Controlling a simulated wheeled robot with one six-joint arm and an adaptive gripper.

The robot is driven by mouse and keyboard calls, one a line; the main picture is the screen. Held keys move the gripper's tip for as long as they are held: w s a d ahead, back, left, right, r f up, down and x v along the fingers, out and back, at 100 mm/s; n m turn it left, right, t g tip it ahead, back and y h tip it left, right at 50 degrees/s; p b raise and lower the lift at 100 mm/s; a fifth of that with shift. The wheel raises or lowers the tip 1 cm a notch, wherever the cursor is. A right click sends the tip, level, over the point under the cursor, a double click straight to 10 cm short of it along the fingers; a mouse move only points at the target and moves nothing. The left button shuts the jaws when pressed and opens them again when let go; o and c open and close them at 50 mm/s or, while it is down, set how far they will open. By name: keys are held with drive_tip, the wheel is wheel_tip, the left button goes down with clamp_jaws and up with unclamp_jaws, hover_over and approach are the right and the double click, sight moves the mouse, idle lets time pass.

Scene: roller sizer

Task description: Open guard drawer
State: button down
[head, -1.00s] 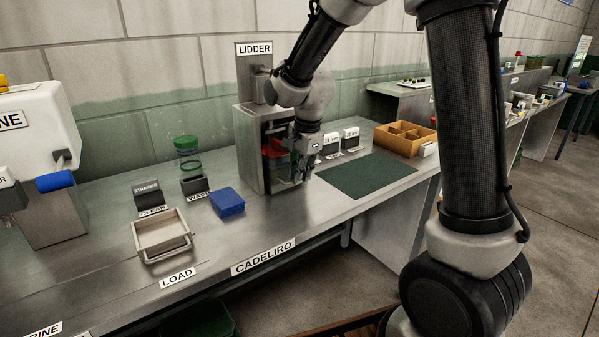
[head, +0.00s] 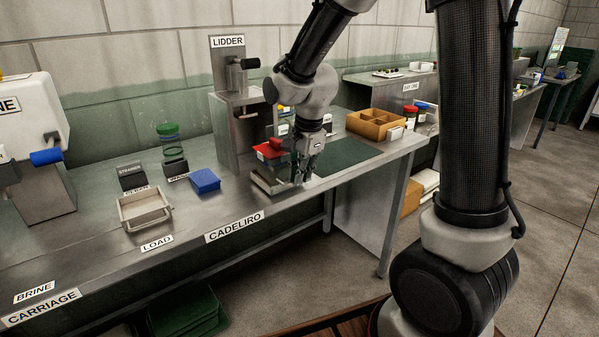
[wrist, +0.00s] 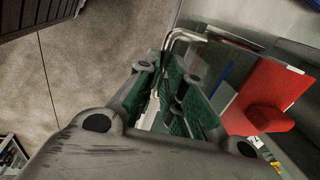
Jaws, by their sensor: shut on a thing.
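The lidder (head: 228,125) is a grey metal box on the bench, with its label above and a lever on top. The guard drawer (head: 268,187) stands pulled out from its front and carries a red block (head: 270,151). My gripper (head: 303,178) is at the drawer's front end, shut on its handle. In the wrist view the metal handle bar (wrist: 178,37) runs in to the fingers (wrist: 175,100), which hide part of it. The red block (wrist: 265,100) shows to the right of the fingers there.
A green mat (head: 345,158) and a wooden divided box (head: 376,123) lie to the right of the drawer. The bench's front edge is close to my gripper.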

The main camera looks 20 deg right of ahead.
drive_tip(key=c, duration=1.5)
unclamp_jaws()
drive_tip(key=r, duration=0.4)
drive_tip(key=s+r, duration=0.1)
drive_tip(key=r, duration=0.3)
drive_tip(key=s+r, duration=0.1)
drive_tip(key=r, duration=0.2)
drive_tip(key=shift+s+d+r, duration=0.1)
drive_tip(key=shift+d+r, duration=0.3)
